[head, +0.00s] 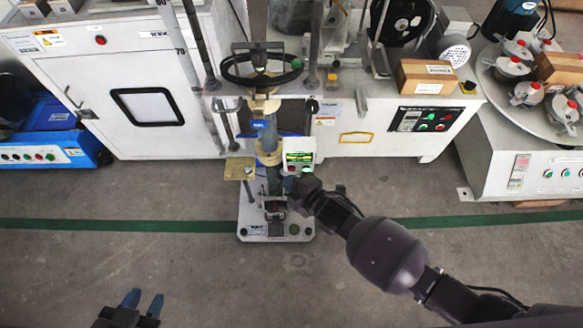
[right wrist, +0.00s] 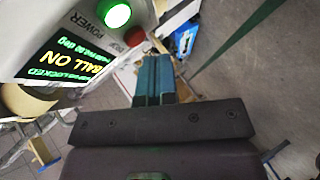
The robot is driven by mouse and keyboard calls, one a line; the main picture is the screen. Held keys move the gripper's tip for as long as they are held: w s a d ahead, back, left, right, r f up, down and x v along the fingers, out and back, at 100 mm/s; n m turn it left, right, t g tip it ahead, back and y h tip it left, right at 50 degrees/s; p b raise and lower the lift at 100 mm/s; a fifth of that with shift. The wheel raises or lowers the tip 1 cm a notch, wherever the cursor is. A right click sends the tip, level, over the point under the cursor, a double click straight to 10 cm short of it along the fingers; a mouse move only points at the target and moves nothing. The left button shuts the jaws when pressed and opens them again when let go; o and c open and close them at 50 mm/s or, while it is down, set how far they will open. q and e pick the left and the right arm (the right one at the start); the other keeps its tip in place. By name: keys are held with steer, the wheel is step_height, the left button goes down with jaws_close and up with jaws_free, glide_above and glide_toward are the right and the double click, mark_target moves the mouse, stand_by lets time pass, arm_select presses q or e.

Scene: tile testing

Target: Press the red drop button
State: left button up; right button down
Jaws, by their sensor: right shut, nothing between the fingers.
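The control box (head: 299,146) is mounted on the column of a small test stand (head: 250,222) in the head view. In the right wrist view, the control box (right wrist: 60,12) has a lit green power button (right wrist: 117,15), a screen reading "BALL ON" and a small red drop button (right wrist: 134,37). My right gripper (head: 291,184) is at the lower edge of the box in the head view. Its blue fingers (right wrist: 153,62) are shut and empty, close beside the red button; contact cannot be told. My left gripper (head: 144,298) is open and empty, low at the left.
A white machine bench (head: 350,142) with a black control panel (head: 425,119) stands behind the stand. The floor in front is clear.

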steer(key=shift+w, duration=0.15)
steer(key=shift+w, duration=0.3)
steer(key=shift+w, duration=0.45)
stand_by(1.0)
steer(key=shift+s, duration=0.15)
steer(key=shift+s+p, duration=0.35)
steer(key=shift+s, duration=0.4)
